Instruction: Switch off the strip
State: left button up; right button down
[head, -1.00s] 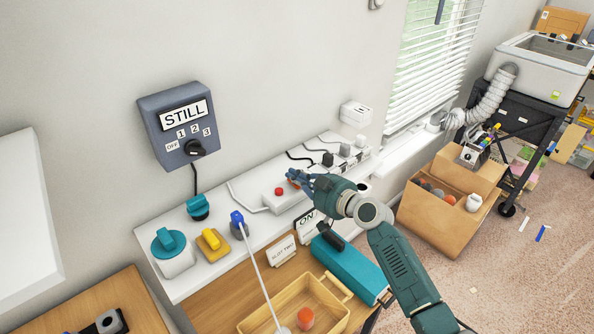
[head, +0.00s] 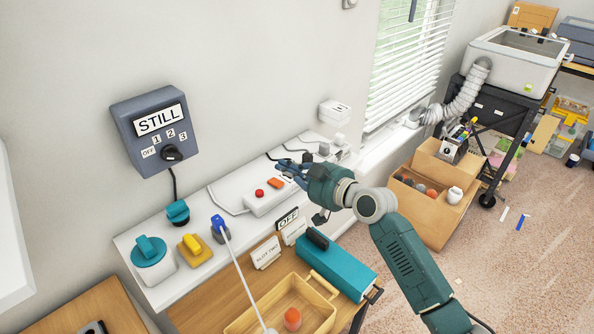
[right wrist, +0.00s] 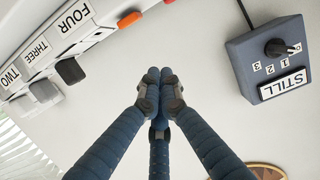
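The white power strip (head: 262,205) lies along the shelf by the wall, with a red button (head: 259,193) and an orange rocker switch (head: 275,183) at its near end. The orange switch (right wrist: 129,20) also shows in the right wrist view, beside the labels FOUR, THREE and TWO. A small card (head: 288,219) in front of the strip reads OFF. My right gripper (head: 284,168) is just above and right of the orange switch, apart from it. In the right wrist view its fingertips (right wrist: 160,78) meet with nothing between them. My left gripper is out of view.
A grey dial box (head: 155,125) reading STILL hangs on the wall. Teal, yellow and blue plug-like items stand on the shelf's left part. Black and grey plugs (right wrist: 70,70) sit in the strip. Below are a SLOT TWO card (head: 266,252), a teal box (head: 335,268) and a wooden tray (head: 252,315).

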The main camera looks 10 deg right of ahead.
jog(key=v, duration=0.4)
jog(key=shift+s+r+b, duration=0.1)
jog(key=shift+r+b, duration=0.3)
jog(key=shift+r, duration=0.05)
